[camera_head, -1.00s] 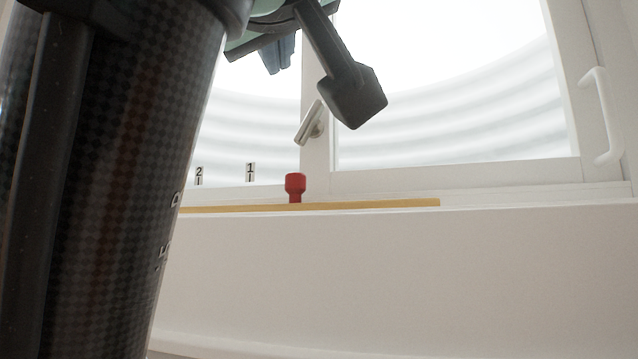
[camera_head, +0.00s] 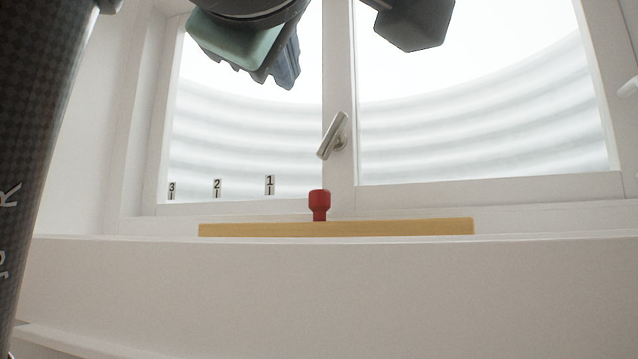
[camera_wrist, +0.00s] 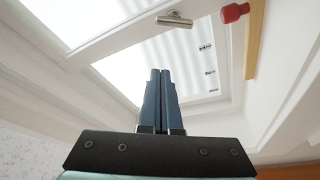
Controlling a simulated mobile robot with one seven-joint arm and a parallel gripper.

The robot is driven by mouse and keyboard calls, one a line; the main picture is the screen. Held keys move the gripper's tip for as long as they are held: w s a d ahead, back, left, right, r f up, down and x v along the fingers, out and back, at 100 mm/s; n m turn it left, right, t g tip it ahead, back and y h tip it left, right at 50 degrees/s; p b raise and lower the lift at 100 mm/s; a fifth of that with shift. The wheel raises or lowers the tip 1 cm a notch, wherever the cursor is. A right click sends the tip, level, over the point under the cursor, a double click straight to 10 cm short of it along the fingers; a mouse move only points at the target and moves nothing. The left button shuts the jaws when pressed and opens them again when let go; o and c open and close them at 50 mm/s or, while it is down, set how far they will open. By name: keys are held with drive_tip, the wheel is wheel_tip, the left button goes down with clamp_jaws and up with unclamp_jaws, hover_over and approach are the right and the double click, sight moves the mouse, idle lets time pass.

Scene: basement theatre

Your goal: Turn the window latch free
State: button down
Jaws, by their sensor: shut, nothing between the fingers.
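The window latch (camera_head: 333,136) is a short metal lever on the white middle frame post between the two panes. It is tilted, its lower end toward the left. In the wrist view the latch (camera_wrist: 174,20) shows near the top, beyond my fingertips and apart from them. My gripper (camera_wrist: 160,73) has its two dark blue fingers together, with nothing between them. In the head view my gripper (camera_head: 287,72) is at the top, up and left of the latch, not touching it; part of it is cut off by the picture edge.
A red knob-like object (camera_head: 319,203) stands at a wooden strip (camera_head: 400,227) on the white sill below the latch. Small number tags, such as the 1 tag (camera_head: 269,185), line the lower left pane. A white handle (camera_head: 628,88) is at the right edge. Space around the latch is clear.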

wheel_tip(320, 180, up, 2)
drive_tip(key=p, duration=0.6)
hover_over(334, 137)
drive_tip(key=a, duration=0.5)
drive_tip(key=d+f, duration=0.1)
drive_tip(key=s+d+p, duration=0.1)
drive_tip(key=d, duration=0.1)
drive_tip(key=shift+f, duration=0.35)
drive_tip(key=shift+s+d+f+p, duration=0.15)
drive_tip(key=shift+d+f+p, duration=0.15)
drive_tip(key=shift+d, duration=0.1)
drive_tip(key=shift+f, duration=0.1)
drive_tip(key=shift+d, duration=0.1)
drive_tip(key=shift+d+f+m+b, duration=0.1)
drive_tip(key=shift+d+m+b, duration=0.15)
drive_tip(key=shift+b, duration=0.25)
drive_tip(key=shift+a, duration=0.35)
